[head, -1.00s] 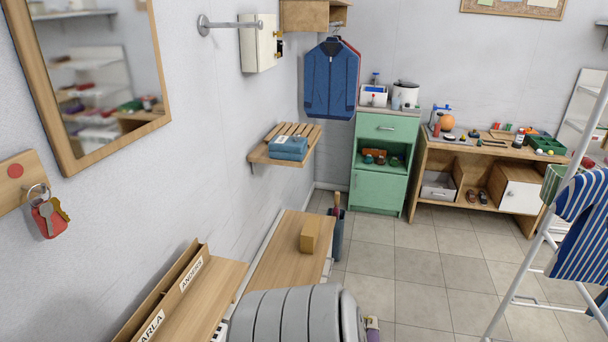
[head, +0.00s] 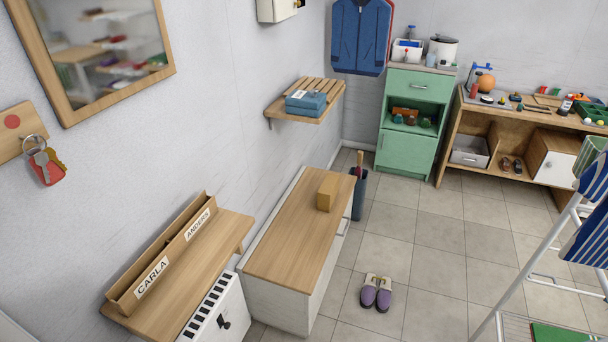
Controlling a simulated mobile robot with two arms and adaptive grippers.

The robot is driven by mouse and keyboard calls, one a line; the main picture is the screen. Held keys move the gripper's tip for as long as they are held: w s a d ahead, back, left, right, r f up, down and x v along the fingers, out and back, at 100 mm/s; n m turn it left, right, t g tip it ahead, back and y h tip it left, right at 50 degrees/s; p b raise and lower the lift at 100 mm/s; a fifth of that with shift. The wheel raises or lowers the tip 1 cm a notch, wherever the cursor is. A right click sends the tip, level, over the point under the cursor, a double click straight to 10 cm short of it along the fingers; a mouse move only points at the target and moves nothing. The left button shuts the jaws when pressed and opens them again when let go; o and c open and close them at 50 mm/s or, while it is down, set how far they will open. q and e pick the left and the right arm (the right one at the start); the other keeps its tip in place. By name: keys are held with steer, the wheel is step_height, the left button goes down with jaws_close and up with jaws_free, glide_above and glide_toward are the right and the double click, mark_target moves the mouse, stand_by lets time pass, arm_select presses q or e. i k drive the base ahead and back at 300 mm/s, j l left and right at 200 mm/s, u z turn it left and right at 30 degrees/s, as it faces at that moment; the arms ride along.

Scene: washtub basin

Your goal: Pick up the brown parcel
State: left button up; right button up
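The brown parcel (head: 327,191) is a small box. It stands on the wooden top of a low white bench cabinet (head: 288,243), near its far right end. Nothing touches it or covers it from this side. Neither of my grippers shows in the head view.
A wall shelf (head: 281,109) with folded blue cloth hangs above the bench. A wooden shelf with a letter holder (head: 160,262) is in front. Purple slippers (head: 376,291) lie on the tiled floor right of the bench. A drying rack (head: 535,250) stands at the right.

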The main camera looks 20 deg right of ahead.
mark_target(328, 193)
steer(key=j+z, duration=0.1)
steer(key=z, duration=0.8)
steer(key=i, duration=0.05)
